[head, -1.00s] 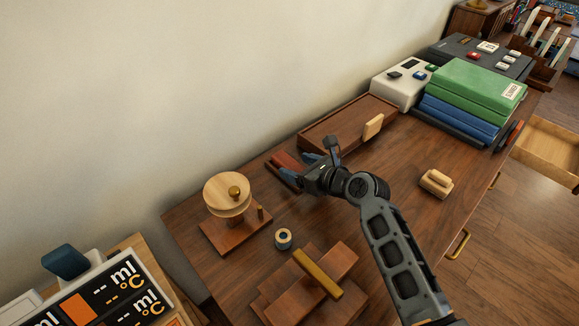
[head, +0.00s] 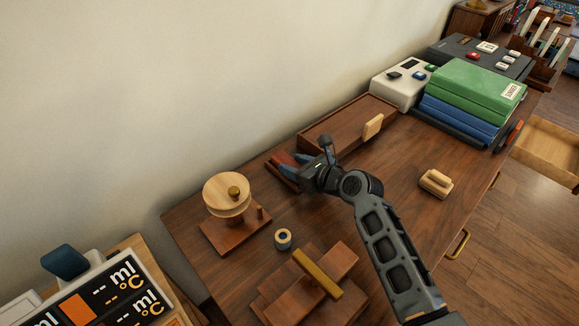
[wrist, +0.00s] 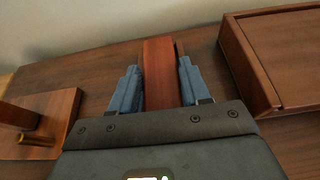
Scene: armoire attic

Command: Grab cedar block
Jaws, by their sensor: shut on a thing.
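The cedar block (wrist: 161,72) is a long reddish-brown bar, lying lengthwise between my two blue fingers in the wrist view. My gripper (wrist: 160,80) is shut on it, one finger along each side. A darker wooden edge shows beside and behind the block's far end; the block appears to sit in a narrow wooden holder on the desk. In the head view, the block's reddish end (head: 283,158) shows just beyond my gripper (head: 298,164). My gripper's body hides the near part of the block.
A round-topped wooden stand (head: 228,190) is to the left. A shallow brown box (head: 345,122) stands close on the right. A small ring (head: 283,239), stepped wooden piece (head: 325,275) and pale block (head: 436,182) lie nearer.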

